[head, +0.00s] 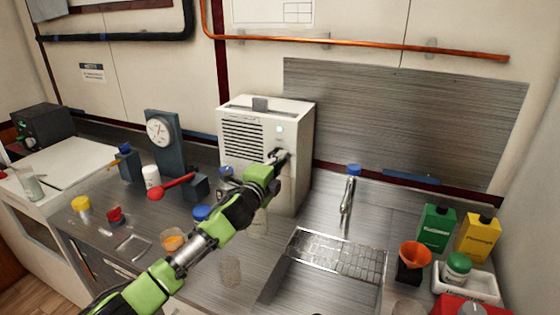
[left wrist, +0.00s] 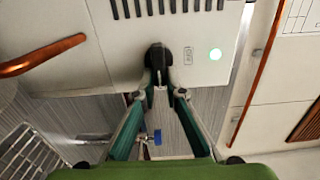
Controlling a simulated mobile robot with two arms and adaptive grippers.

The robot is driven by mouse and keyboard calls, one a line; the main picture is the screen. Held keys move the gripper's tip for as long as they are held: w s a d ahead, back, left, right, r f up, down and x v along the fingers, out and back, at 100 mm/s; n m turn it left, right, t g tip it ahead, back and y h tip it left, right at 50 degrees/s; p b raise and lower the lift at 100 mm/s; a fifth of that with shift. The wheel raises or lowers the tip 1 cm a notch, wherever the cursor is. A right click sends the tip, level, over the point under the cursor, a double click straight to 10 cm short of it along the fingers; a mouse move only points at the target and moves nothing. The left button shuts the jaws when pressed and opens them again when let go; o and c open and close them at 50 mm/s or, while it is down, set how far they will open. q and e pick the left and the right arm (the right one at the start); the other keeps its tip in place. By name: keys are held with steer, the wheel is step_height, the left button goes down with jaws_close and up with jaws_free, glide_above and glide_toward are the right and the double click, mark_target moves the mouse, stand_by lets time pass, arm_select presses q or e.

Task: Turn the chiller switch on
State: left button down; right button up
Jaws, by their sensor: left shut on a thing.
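The chiller (head: 250,140) is a white box with a grille, standing against the back wall. In the left wrist view its switch (left wrist: 158,58) is a black knob on the white front panel. My left gripper (left wrist: 160,93) is at the knob, its fingertips on either side of the knob's lower end and shut on it. In the head view the left gripper (head: 279,157) reaches the chiller's front at its right side and hides the knob. A round green light (left wrist: 215,54) glows beside the switch. My right gripper is not in view.
A sink with a wire rack (head: 335,255) and a tap (head: 348,195) lie to the right. A dial gauge (head: 160,132) and a red-handled lever (head: 178,186) stand to the left. Green (head: 436,228) and yellow (head: 478,238) containers stand at the far right.

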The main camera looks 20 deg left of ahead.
arm_select(q)
steer(key=c, duration=2.2)
jaws_free()
steer(key=shift+f, duration=0.15)
steer(key=shift+o, duration=0.6)
steer(key=shift+s, duration=0.1)
steer(key=s, duration=1.1)
steer(key=shift+s+a, duration=0.4)
steer(key=shift+a, duration=0.05)
